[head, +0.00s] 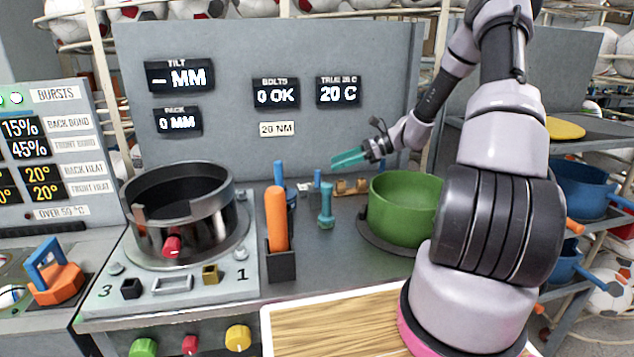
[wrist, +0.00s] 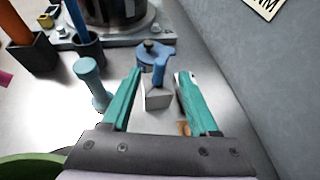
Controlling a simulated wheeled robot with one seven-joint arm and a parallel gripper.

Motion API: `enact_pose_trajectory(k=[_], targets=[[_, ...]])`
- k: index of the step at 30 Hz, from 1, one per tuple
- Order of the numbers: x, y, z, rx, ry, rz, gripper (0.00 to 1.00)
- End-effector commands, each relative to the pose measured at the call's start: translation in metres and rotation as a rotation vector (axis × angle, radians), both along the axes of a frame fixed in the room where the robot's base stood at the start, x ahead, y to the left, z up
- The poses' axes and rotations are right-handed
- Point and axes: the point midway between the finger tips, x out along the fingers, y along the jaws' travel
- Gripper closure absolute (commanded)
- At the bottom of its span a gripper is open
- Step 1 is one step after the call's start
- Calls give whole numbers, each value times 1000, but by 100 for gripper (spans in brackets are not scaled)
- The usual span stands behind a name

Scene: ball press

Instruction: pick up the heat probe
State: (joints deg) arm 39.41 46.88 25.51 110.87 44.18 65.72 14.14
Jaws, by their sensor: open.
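My gripper (head: 348,159) is open and empty above the back of the bench, its teal fingers pointing left in the head view. In the wrist view the open fingers (wrist: 160,76) frame a small blue tool (wrist: 154,62) at a white block (wrist: 158,97). This tool may be the heat probe, but I cannot tell for sure. It is below and ahead of the fingertips, and no contact shows. In the head view it is small and partly hidden, a bit of blue (head: 317,177) behind a teal dumbbell-shaped piece (head: 326,205).
An orange-handled tool (head: 277,220) stands in a dark holder, with a blue rod (head: 279,172) behind it. A dark metal ring press (head: 180,205) is at left, a green pot (head: 400,205) at right. The grey display panel (head: 225,50) rises close behind.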

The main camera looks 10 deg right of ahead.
Motion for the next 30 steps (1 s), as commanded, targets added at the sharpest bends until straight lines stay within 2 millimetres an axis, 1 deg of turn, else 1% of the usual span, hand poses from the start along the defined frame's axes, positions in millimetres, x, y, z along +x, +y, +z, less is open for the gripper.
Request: enact_pose_trajectory(k=[2, 4, 12, 17, 20, 24, 27, 30], targets=[[4, -2, -5, 25, 12, -18, 39], [6, 3, -9, 35, 17, -25, 39], [15, 40, -24, 33, 17, -23, 39], [17, 49, -29, 32, 17, -24, 39], [18, 60, -34, 33, 18, -22, 39], [20, 80, -43, 34, 18, -21, 39], [24, 90, -47, 32, 16, -23, 39], [25, 94, -49, 31, 16, -24, 39]])
